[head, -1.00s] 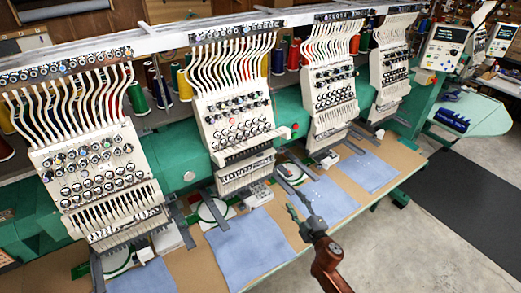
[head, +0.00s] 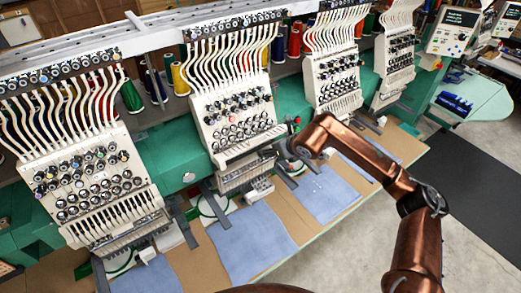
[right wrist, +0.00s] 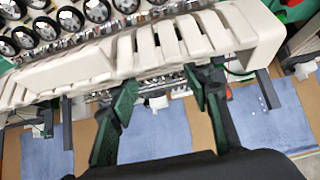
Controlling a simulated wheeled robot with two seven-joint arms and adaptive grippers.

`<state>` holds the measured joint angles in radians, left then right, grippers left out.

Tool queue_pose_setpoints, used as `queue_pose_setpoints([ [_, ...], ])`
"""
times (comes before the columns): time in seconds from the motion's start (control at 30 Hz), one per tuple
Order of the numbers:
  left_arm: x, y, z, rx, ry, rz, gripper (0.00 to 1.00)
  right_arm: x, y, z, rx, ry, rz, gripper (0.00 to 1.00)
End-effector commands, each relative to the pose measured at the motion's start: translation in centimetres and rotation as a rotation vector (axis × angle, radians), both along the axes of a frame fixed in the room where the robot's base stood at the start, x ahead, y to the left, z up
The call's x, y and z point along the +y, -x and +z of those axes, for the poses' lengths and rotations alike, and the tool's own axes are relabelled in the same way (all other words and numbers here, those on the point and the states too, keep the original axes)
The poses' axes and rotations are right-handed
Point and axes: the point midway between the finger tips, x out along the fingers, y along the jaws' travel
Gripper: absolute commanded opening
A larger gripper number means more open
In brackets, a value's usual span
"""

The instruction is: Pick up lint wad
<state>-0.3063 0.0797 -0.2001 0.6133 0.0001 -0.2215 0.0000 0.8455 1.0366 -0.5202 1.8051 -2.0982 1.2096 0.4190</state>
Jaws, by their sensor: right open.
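I cannot pick out a lint wad with certainty. Tiny pale specks (head: 317,184) lie on a blue cloth (head: 330,200) below the machines, and they also show in the right wrist view (right wrist: 263,98). My right gripper (head: 291,165) is in front of the second embroidery head from the left. In the right wrist view its two dark green fingers (right wrist: 158,82) are spread with nothing held between them. A white machine part shows beyond the gap. My left gripper is not in view.
A row of embroidery heads (head: 235,120) with white thread arms stands close ahead of my right gripper. Blue cloths (head: 248,245) lie on the brown table (head: 197,265). Thread cones (head: 180,80) stand behind. Open floor (head: 345,255) lies at right.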

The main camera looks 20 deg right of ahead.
Motion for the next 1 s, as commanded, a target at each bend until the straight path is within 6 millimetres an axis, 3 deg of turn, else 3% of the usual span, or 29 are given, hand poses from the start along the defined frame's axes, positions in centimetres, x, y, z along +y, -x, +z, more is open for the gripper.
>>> queue_pose_setpoints([
  [0.3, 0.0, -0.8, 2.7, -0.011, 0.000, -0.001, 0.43, 0.4, -2.5, -2.8, 0.004, -0.004, -0.001, 0.44],
  [0.5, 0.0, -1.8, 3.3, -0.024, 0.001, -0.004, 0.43, 1.1, -3.8, -4.4, 0.002, -0.005, 0.004, 0.44],
  [0.73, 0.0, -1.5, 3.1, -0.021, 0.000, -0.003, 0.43, 1.2, -4.0, -4.6, 0.000, -0.004, 0.005, 0.44],
  [1.0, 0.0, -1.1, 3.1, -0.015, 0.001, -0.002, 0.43, 1.2, -4.0, -4.5, 0.001, -0.004, 0.004, 0.26],
])
